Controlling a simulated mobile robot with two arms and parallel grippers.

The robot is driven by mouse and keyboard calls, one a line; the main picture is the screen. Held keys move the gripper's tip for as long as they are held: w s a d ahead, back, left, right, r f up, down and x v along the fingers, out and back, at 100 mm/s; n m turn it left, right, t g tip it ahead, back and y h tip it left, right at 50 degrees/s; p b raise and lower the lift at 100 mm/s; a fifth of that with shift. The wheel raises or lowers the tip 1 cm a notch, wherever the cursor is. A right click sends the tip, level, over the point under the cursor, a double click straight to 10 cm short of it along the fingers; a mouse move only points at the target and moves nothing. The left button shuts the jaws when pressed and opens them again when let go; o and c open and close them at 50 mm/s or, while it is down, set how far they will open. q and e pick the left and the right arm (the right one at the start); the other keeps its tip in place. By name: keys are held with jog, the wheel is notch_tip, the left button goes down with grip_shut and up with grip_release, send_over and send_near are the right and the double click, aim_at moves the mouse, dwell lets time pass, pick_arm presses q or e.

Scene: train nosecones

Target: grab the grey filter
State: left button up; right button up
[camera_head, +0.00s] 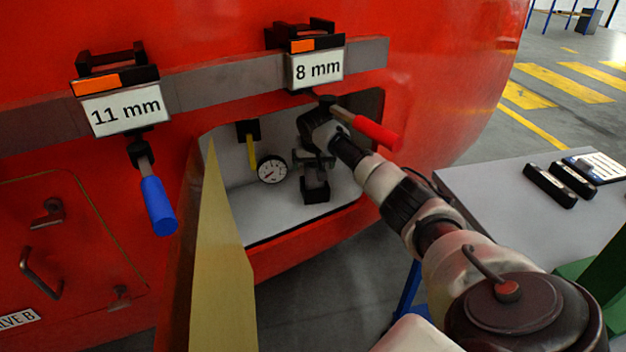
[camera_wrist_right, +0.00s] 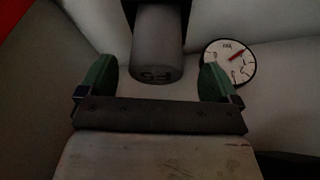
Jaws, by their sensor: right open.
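The grey filter (camera_wrist_right: 158,45) is a grey cylinder with dark lettering near its end, fixed to a dark mount. In the head view the filter (camera_head: 317,176) sits inside the open compartment in the red nosecone, partly hidden by my right gripper (camera_head: 314,159). In the right wrist view my right gripper (camera_wrist_right: 157,78) is open, its green-padded fingers spread to either side of the filter's end. A gap shows on each side. How deep the filter reaches between the fingers is hard to tell. My left gripper is not in view.
A pressure gauge (camera_head: 272,169) and a yellow-handled valve (camera_head: 252,152) are beside the filter. The open compartment door (camera_head: 222,262) stands at left; a blue handle (camera_head: 158,206) is further left. A grey table (camera_head: 500,210) is at right.

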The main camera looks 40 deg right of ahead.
aim_at(311, 183)
jog(key=b+x, duration=0.1)
jog(key=x, duration=0.3)
jog(key=shift+s+d, duration=0.1)
jog(key=shift+d+f, duration=0.1)
jog(key=shift+f, duration=0.15)
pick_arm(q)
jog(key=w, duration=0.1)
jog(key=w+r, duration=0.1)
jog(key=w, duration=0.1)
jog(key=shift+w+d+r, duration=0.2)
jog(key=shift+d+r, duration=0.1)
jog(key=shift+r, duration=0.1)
pick_arm(e)
jog(key=c, duration=1.1)
jog(key=shift+r, duration=0.15)
